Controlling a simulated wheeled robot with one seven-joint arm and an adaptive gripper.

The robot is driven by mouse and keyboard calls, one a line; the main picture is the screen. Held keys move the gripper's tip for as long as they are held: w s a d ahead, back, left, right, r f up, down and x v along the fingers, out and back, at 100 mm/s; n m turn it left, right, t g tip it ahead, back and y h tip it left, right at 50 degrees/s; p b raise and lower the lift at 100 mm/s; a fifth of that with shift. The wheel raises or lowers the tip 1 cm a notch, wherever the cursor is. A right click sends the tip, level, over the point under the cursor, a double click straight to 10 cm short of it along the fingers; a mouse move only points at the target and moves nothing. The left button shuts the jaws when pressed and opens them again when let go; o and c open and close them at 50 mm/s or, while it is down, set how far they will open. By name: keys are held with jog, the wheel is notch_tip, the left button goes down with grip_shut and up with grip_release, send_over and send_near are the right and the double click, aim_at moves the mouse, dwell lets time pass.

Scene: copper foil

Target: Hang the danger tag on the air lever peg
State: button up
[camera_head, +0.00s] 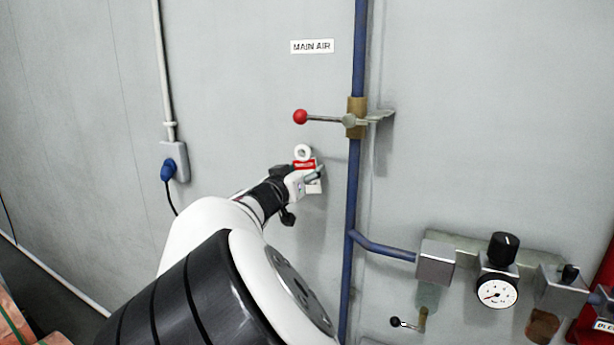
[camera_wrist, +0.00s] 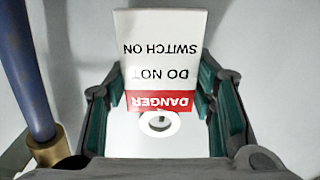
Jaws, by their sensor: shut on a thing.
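The danger tag (camera_head: 305,164), white with a red band and a white ring at its top, is in my gripper (camera_head: 308,181) in front of the wall. In the wrist view the tag (camera_wrist: 160,75) appears upside down, reading "DANGER DO NOT SWITCH ON". The green-padded fingers of my gripper (camera_wrist: 160,80) close on its two side edges. A small dark-centred grey spot shows through the ring's hole; I cannot tell what it is. The air lever (camera_head: 325,119), with a red knob, lies above the ring, apart from it in the picture. I cannot make out the peg clearly.
A blue vertical pipe (camera_head: 355,200) with a brass valve (camera_head: 356,117) stands right of the tag; the pipe (camera_wrist: 22,70) also shows at the wrist view's left. A gauge (camera_head: 496,291) and fittings sit lower right. A blue plug (camera_head: 168,169) is left. The "MAIN AIR" label (camera_head: 312,46) is above.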

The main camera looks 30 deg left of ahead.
jog(key=shift+w+b, duration=0.55)
jog(key=shift+w, duration=0.05)
jog(key=shift+w+a+f, duration=0.1)
jog(key=shift+w+f, duration=0.2)
jog(key=shift+w, duration=0.2)
jog(key=shift+w, duration=0.1)
jog(key=o, duration=1.1)
